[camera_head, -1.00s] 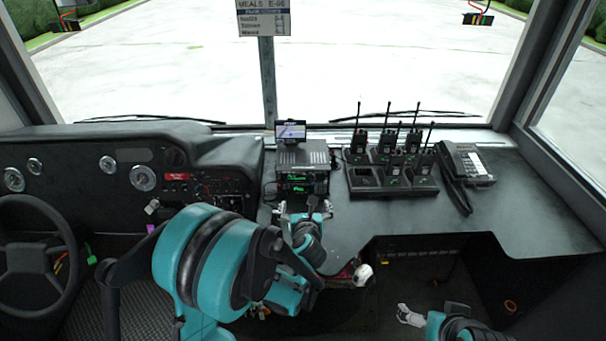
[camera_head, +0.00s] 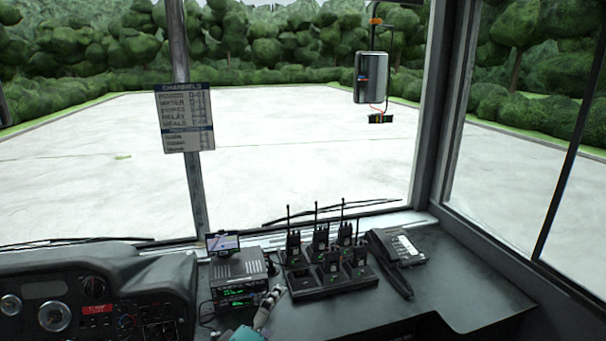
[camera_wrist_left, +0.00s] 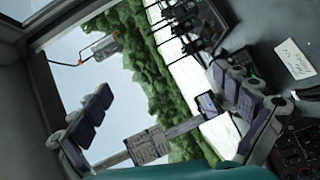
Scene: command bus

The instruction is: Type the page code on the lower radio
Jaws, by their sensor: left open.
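Two radios are stacked on the dash in the head view. The upper radio (camera_head: 238,268) has a dark ribbed top. The lower radio (camera_head: 236,302) sits beneath it and shows a green lit display, too small to read. My left gripper (camera_head: 268,304) is at the right front side of the stack; contact cannot be told. In the left wrist view my left gripper (camera_wrist_left: 165,110) is open, its padded fingers wide apart with nothing between them. A channel sign (camera_head: 185,117) hangs on the windscreen post, listing names with codes. My right gripper is out of view.
A small screen (camera_head: 222,243) stands on the radios. A charger rack (camera_head: 330,282) with several handheld radios stands to the right, and a desk phone (camera_head: 397,250) beyond it. The counter further right is clear. A pale note (camera_wrist_left: 293,58) shows in the left wrist view.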

